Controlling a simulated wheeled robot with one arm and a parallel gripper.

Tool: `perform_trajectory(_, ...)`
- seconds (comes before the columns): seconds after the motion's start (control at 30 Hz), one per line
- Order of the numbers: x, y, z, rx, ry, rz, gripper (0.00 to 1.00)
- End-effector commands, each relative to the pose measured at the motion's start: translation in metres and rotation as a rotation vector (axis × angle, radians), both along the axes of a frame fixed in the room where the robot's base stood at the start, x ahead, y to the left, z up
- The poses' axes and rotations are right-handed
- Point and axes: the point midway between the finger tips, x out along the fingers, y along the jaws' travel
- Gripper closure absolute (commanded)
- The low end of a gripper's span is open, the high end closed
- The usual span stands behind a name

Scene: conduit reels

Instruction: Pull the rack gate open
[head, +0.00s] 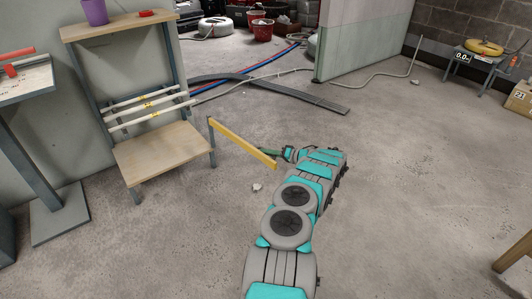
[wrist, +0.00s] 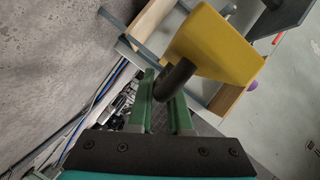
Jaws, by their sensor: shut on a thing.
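The yellow rack gate (head: 242,143) is a long bar that joins the rack's right front post and stands swung out from the rack's front, toward the lower right. It also shows large in the wrist view (wrist: 215,52). A dark round handle (wrist: 176,79) sticks out from its face near the free end. My gripper (head: 284,154) is at that free end, and its green fingers (wrist: 162,98) are shut on the handle. The rack (head: 165,158) has wooden shelves on grey metal legs. In the head view the handle is too small or hidden to make out.
White conduits (head: 148,104) cross the rack between its shelves. A purple cup (head: 95,12) stands on top. A grey table (head: 25,85) is at the left. A dark floor ramp (head: 300,97) and cables lie behind. Floor to the right is clear.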

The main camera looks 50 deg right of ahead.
Motion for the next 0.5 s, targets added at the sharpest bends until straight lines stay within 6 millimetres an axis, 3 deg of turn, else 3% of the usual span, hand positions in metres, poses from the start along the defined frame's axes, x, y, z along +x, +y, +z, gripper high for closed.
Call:
perform_trajectory(0.17,0.0036,0.0022,0.0012,-0.001,-0.002,0.005,1.00)
perform_trajectory(0.2,0.0038,0.0022,0.0012,0.000,-0.002,0.006,0.79)
perform_trajectory(0.3,0.0032,0.0019,0.0010,-0.001,-0.002,0.005,0.70)
perform_trajectory(0.5,0.0019,0.0011,0.0007,0.000,-0.002,0.003,0.70)
